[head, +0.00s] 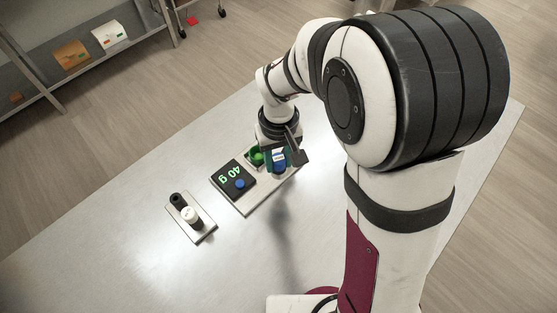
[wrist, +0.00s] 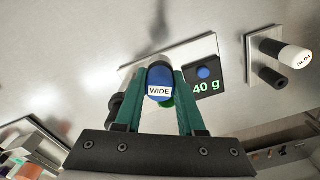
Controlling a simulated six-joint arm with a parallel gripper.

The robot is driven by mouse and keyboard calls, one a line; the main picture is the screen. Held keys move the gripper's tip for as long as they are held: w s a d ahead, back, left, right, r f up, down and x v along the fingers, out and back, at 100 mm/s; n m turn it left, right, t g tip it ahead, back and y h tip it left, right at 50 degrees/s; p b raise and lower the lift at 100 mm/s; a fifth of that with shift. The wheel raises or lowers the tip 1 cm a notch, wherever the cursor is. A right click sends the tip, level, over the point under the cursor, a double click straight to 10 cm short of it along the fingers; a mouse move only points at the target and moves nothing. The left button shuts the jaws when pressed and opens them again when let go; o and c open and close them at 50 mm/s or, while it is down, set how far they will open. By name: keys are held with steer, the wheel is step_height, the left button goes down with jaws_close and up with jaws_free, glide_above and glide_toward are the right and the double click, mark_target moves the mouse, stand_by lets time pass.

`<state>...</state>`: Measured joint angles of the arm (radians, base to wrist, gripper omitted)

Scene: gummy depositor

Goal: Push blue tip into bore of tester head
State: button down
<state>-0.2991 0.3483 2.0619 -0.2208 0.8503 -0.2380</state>
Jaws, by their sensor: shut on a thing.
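My gripper (head: 277,155) is shut on the blue tip (head: 279,168), which carries a white label. In the wrist view the tip (wrist: 160,75) reads "WIDE" and sits between the green fingers of my gripper (wrist: 158,84). The tip is over one end of the tester's pale base plate (wrist: 205,45). I cannot make out the tester head or its bore clearly; the tip and fingers cover that spot. A green part (head: 257,157) shows beside the tip on the plate. I cannot tell whether the tip touches anything below it.
A black display box (head: 231,182) reading "40 g", with a blue button (head: 240,184), stands on the same plate. A separate small plate (head: 204,235) holds a black peg (head: 177,201) and a white-topped labelled piece (head: 190,215). The table to the left is clear.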

steer(key=r, duration=0.2)
steer(key=r+n, duration=0.1)
steer(key=shift+w+d, duration=0.15)
steer(key=shift+d, duration=0.1)
steer(key=w+d+r+m, duration=0.1)
steer(key=d+r+m, duration=0.1)
steer(key=d+r, duration=0.4)
steer(key=w+d+r+m, duration=0.1)
steer(key=d+r+m, duration=0.25)
steer(key=r, duration=0.45)
steer(key=a+f+n, duration=0.1)
steer(key=a+f, duration=0.1)
steer(key=a, duration=0.1)
steer(key=s+a+f+n, duration=0.1)
steer(key=a+f, duration=0.1)
steer(key=a, duration=0.1)
steer(key=s+a+f+n, duration=0.1)
steer(key=a+f+n, duration=0.1)
steer(key=a, duration=0.2)
steer(key=shift+s, duration=0.2)
steer(key=shift+f, duration=2.85)
